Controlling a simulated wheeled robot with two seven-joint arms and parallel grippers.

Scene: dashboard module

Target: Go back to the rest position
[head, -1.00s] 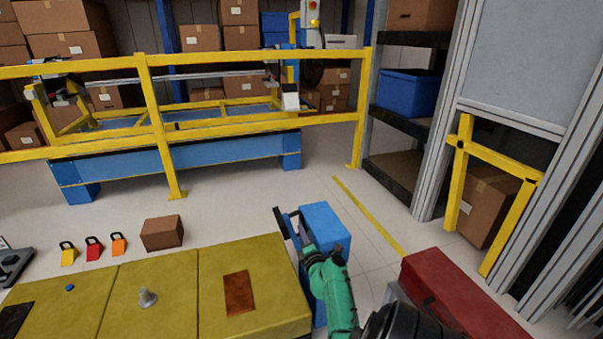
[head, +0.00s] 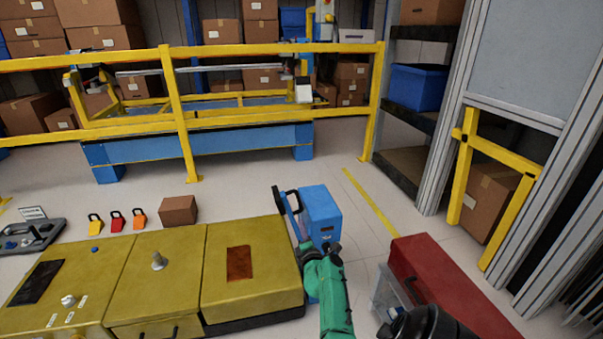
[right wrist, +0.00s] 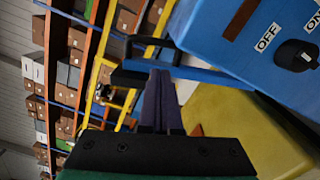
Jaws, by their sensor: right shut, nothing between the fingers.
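My right gripper (head: 298,222), on a green arm, is beside the left side of a blue box (head: 321,208), past the right end of the yellow console. Its fingers (right wrist: 161,98) are together with nothing between them in the right wrist view. A black handle on a blue bar (head: 280,203) is close to the fingertips; I cannot tell whether they touch it. The right wrist view shows the blue box (right wrist: 235,35) close up, with an OFF label and a black knob (right wrist: 296,55). My left gripper is in neither current view.
The yellow console (head: 160,265) fills the front left. Padlocks (head: 116,222) and a brown carton (head: 178,210) are behind it. A red toolbox (head: 440,280) is at the right. A yellow railing (head: 180,120) crosses the back. Clear floor lies before the railing.

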